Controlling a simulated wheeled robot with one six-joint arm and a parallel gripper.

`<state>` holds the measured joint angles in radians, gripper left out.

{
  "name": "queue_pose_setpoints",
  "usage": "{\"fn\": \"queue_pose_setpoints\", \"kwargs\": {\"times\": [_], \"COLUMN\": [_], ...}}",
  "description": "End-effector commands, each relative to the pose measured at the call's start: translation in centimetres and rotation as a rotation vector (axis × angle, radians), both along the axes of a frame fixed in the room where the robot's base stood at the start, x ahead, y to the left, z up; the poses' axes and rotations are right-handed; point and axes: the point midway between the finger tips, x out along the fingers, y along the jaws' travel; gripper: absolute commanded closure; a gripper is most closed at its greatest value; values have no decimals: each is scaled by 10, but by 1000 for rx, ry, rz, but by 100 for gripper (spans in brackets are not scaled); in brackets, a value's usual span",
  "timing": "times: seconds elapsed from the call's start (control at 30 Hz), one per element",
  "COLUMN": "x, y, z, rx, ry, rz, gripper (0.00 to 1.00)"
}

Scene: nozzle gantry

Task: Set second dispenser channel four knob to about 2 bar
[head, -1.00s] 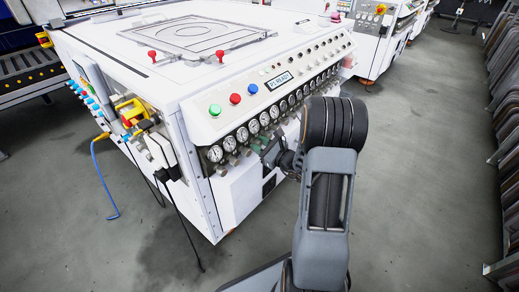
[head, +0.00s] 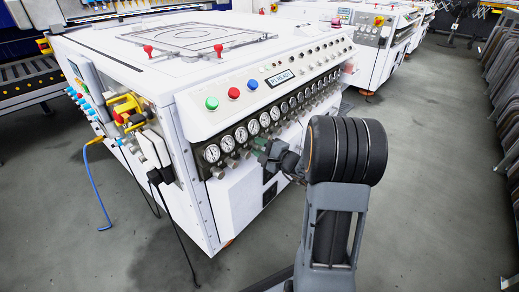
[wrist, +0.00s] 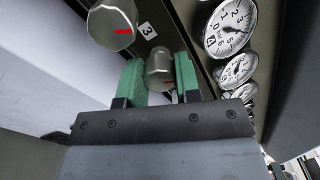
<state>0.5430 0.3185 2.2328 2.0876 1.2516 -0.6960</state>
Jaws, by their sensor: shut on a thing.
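In the wrist view, the green pads of my gripper (wrist: 158,74) stand on both sides of a metal knob (wrist: 158,62) and are shut on it. A red mark shows on its right side, partly covered by the right pad. A larger-looking metal knob (wrist: 112,27) with a red mark sits up and left, beside a label reading 3 (wrist: 147,31). No label of the held knob shows. Round gauges (wrist: 230,28) stand to the right; which one belongs to the held knob I cannot tell. In the head view, my gripper (head: 264,155) is at the knob row under the gauges.
The white machine (head: 228,200) carries a row of several gauges (head: 211,153) and knobs along its slanted front. Green (head: 211,103), red and blue buttons sit above. Cables hang at its left corner. The grey floor (head: 430,170) to the right is clear up to stacked panels.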

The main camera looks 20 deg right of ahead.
Motion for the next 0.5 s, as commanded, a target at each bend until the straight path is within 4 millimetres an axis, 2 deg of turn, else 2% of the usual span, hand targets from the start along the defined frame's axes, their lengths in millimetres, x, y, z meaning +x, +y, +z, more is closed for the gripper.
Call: {"fn": "queue_pose_setpoints", "kwargs": {"times": [0.5], "x": [-1], "y": [1], "z": [-2], "rx": [-444], "ry": [-200], "rz": [2], "gripper": [93]}}
